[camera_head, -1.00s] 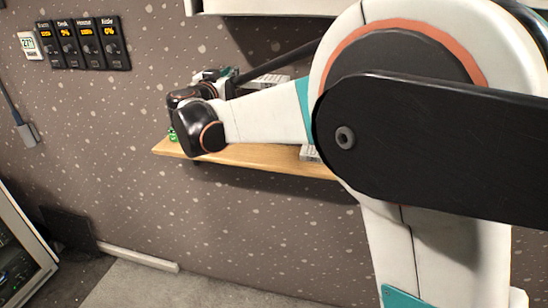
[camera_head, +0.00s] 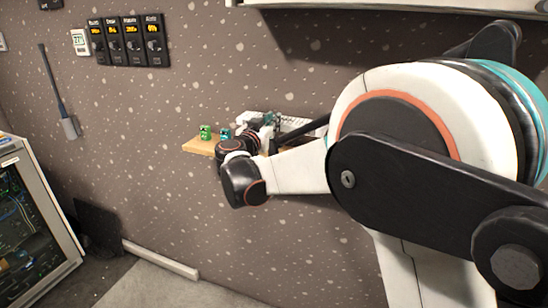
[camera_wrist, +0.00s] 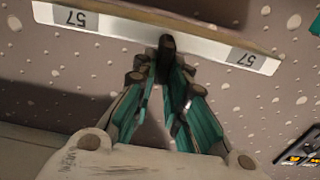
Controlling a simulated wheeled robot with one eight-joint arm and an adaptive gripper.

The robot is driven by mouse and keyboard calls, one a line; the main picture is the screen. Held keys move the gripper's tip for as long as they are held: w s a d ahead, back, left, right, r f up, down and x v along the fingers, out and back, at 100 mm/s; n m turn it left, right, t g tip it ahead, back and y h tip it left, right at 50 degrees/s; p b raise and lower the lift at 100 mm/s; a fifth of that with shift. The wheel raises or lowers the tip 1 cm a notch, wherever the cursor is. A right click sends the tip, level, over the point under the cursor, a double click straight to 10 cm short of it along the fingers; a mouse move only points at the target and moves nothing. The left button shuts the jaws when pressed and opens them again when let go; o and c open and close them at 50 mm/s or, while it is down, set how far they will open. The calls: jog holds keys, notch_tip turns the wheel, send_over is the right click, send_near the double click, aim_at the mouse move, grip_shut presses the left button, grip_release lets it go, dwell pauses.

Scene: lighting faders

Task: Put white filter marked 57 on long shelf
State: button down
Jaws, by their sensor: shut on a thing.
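The white filter marked 57 (camera_wrist: 110,25) is a long pale bar in the wrist view, with grey end patches reading 57 upside down. My gripper (camera_wrist: 167,45) is shut on it near its middle, and the bar sticks out on both sides. The long shelf (camera_head: 200,147) is a wooden board on the wall in the head view, largely hidden behind my arm. A brown board edge (camera_wrist: 200,18) runs beside the filter in the wrist view; I cannot tell whether they touch. In the head view my gripper (camera_head: 268,124) is small and partly hidden at the shelf.
A green figure (camera_head: 205,132) and a teal figure (camera_head: 225,134) stand at the shelf's left end. A pale slotted object (camera_head: 300,124) shows behind my arm. Wall dimmers (camera_head: 132,40) are at upper left. A white ledge (camera_head: 400,8) overhangs above.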

notch_tip(320, 180, down, 10)
jog(key=b, duration=0.2)
jog(key=shift+r+b, duration=0.2)
jog(key=shift+b, duration=0.15)
jog(key=shift+f, duration=0.15)
jog(key=c, duration=1.6)
grip_release()
jog(key=p+v, duration=0.2)
jog(key=v, duration=1)
jog(key=shift+p, duration=0.3)
